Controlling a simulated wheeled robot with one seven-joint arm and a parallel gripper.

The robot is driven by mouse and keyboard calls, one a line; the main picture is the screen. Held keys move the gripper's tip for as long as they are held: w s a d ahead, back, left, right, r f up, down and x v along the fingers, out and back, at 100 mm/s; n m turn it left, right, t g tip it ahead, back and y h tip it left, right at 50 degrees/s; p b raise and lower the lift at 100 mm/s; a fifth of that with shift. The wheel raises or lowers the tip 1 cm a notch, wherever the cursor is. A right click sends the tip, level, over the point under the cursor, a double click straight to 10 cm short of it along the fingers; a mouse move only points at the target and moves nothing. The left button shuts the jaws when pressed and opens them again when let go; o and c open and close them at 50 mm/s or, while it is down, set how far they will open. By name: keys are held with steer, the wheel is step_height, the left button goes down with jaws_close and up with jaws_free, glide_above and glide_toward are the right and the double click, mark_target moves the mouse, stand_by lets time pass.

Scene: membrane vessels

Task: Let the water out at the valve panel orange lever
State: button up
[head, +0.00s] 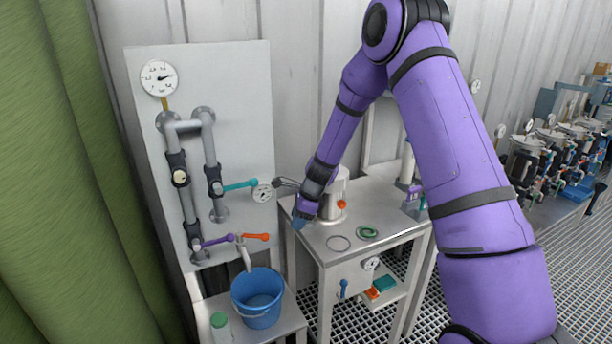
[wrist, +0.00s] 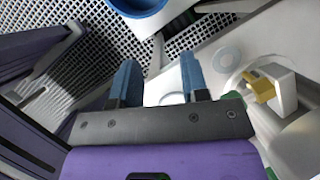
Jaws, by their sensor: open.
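The valve panel (head: 245,90) is a pale upright board at the left of the head view, with grey pipes and a round gauge. Its orange lever (head: 256,237) points right, low on the panel, next to a purple lever (head: 217,240) and above a spout (head: 245,258). A blue bucket (head: 258,312) stands under the spout; it also shows at the top of the wrist view (wrist: 142,6). My gripper (head: 299,222) is right of the orange lever, over the edge of the small table, apart from the lever. In the wrist view its two blue fingers (wrist: 158,82) are spread with nothing between them.
A teal lever (head: 240,185) and a gauge (head: 262,193) sit above the orange lever. The small table (head: 312,250) holds a white vessel (head: 338,190) and a green ring (head: 367,232). A green-capped bottle (head: 220,330) stands left of the bucket. A green curtain (head: 60,180) hangs at far left.

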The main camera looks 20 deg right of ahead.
steer(key=s+r+n, duration=0.4)
steer(key=r, duration=0.5)
steer(key=s+a+r+n, duration=0.1)
steer(key=s+r+n, duration=0.3)
steer(key=r, duration=0.6)
steer(key=shift+s+t+h, duration=0.3)
steer(key=shift+s+h, duration=0.05)
steer(key=shift+h, duration=0.05)
